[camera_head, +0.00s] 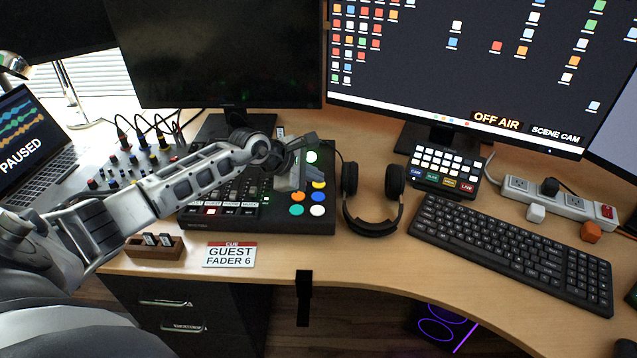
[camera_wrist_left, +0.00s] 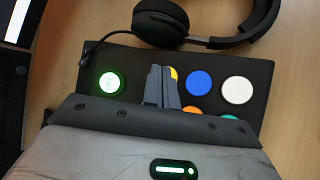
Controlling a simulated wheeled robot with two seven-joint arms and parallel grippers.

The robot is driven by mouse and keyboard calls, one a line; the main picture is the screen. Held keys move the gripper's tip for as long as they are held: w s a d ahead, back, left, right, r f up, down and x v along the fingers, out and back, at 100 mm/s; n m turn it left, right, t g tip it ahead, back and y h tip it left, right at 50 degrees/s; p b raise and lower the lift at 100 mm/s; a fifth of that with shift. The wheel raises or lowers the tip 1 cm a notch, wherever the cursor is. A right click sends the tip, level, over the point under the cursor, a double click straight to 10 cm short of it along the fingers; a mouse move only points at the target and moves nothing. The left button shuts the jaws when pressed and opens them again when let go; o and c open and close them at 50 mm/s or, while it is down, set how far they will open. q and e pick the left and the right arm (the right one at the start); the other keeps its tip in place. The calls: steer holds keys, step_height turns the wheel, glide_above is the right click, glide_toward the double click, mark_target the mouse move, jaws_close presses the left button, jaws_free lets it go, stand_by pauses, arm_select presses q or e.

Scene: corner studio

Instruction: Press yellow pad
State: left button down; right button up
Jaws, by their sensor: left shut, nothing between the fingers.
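The yellow pad (camera_head: 319,184) shows on the right part of the black mixer console (camera_head: 325,226), above the blue pad (camera_head: 318,197). In the left wrist view the yellow pad (camera_wrist_left: 174,73) is mostly hidden behind my fingers, with only a sliver showing. My left gripper (camera_head: 308,184) reaches over the console from the left, its fingers shut and empty. In the wrist view its fingertips (camera_wrist_left: 161,68) are right beside the yellow pad; I cannot tell whether they touch it. My right gripper is not in view.
A lit green button (camera_wrist_left: 110,83) is left of the fingers in the wrist view. Orange (camera_wrist_left: 193,110), white (camera_wrist_left: 237,90) and teal (camera_wrist_left: 230,117) pads are close by. Headphones (camera_head: 372,224) lie right of the console. A cue card (camera_head: 229,255) lies in front.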

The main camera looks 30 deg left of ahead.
mark_target(314, 186)
arm_select(q)
steer(key=shift+f, duration=0.1)
stand_by(0.3)
steer(key=shift+r+p, duration=0.35)
steer(key=shift+r, duration=0.4)
step_height(314, 186, up, 6)
steer(key=p, duration=0.3)
steer(key=shift+p, duration=0.35)
stand_by(0.4)
